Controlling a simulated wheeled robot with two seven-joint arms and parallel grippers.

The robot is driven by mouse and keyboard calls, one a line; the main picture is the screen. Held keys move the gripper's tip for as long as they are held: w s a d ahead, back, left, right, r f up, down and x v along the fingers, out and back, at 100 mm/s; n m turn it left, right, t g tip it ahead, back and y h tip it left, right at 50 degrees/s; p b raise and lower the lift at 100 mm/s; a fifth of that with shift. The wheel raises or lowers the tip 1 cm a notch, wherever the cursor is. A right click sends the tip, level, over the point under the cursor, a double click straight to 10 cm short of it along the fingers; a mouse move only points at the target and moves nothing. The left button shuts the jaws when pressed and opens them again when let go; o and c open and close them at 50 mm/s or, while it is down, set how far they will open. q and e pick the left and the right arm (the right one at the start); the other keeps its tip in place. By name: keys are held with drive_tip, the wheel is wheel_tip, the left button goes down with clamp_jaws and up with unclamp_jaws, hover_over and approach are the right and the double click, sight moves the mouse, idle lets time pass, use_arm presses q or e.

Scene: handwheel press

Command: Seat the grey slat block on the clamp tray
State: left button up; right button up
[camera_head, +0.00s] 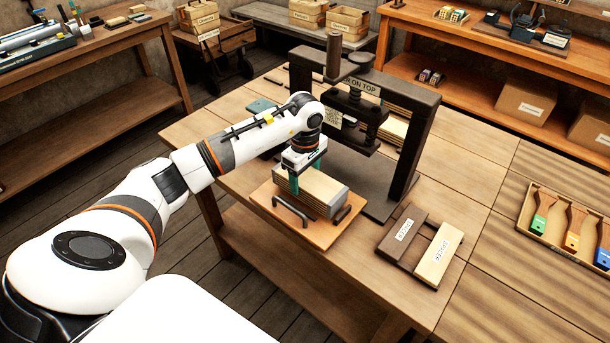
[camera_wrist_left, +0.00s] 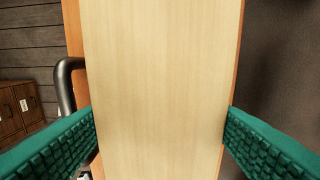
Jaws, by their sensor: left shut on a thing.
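The slat block (camera_head: 320,188) is a stack of thin boards with a pale wood top and greyish layered sides. It is at the clamp tray (camera_head: 309,237), an orange-brown board with dark bar handles. My left gripper (camera_head: 306,172) comes from above, its teal fingers shut on opposite sides of the block. In the left wrist view the block's pale top (camera_wrist_left: 155,85) fills the space between the fingers, with the tray's orange edge (camera_wrist_left: 74,32) and a handle (camera_wrist_left: 66,85) beside it. I cannot tell whether the block's underside touches the tray. My right gripper is not in view.
The black handwheel press (camera_head: 412,135) stands just behind the tray, with more stacked boards (camera_head: 392,131) at its far side. A dark labelled spacer (camera_head: 401,237) and a pale one (camera_head: 437,254) lie to the right. A box of coloured-handled tools (camera_head: 528,238) is farther right.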

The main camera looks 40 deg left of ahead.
use_arm(q)
drive_tip(key=shift+f+b, duration=0.75)
drive_tip(key=shift+f, duration=0.1)
drive_tip(key=o, duration=1.3)
drive_tip(key=shift+o, duration=0.2)
wheel_tip(320, 180, up, 12)
drive_tip(key=b, duration=0.2)
drive_tip(key=shift+b, duration=0.3)
